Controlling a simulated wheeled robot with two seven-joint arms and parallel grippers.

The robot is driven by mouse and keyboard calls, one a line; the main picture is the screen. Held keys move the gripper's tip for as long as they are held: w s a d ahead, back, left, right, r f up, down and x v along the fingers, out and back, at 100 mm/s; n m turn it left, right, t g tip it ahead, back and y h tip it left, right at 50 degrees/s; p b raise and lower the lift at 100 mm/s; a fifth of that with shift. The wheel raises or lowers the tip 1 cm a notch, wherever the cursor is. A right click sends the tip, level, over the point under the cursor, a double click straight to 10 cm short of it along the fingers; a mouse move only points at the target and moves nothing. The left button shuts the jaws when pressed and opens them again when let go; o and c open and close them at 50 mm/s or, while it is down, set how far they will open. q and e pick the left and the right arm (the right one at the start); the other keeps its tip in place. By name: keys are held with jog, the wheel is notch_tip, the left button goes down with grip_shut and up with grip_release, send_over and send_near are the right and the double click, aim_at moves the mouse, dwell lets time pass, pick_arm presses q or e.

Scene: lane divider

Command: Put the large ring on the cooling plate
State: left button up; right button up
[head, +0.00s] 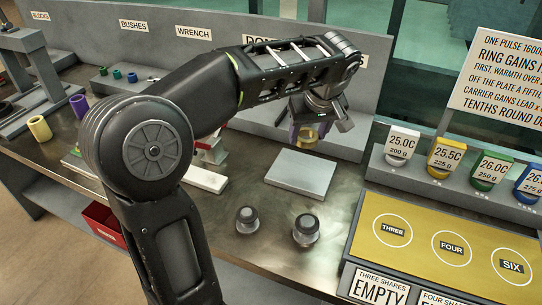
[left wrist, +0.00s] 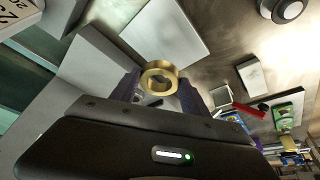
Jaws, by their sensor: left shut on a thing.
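The large ring is a brass-coloured ring (left wrist: 173,81), held between the two purple fingers of my left gripper (left wrist: 160,90) in the left wrist view. In the head view the left gripper (head: 308,134) points down with the ring partly hidden in it, just behind a flat pale grey plate. I take this plate (head: 301,174) to be the cooling plate; its top is bare. It also shows in the left wrist view (left wrist: 166,28), beyond the ring. The ring appears to be above the bench, apart from the plate. My right gripper is not in view.
Two dark-topped knobs (head: 247,218) stand in front of the plate. A yellow panel (head: 420,220) with circles THREE, FOUR and SIX is at the right, with coloured labelled holders (head: 444,158) behind it. A grey labelled back wall (head: 180,45) runs behind. A yellow cylinder (head: 39,128) stands at left.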

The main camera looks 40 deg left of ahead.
pick_arm(q)
send_over(302, 169)
jog(key=d, duration=0.1)
jog(key=f, duration=0.6)
jog(key=shift+s, duration=0.4)
jog(key=shift+d+f, duration=0.1)
jog(key=shift+f, duration=1.7)
jog(key=shift+m, duration=0.3)
jog(key=shift+f+b, duration=0.2)
jog(key=shift+b, duration=0.1)
jog(key=o, duration=1.5)
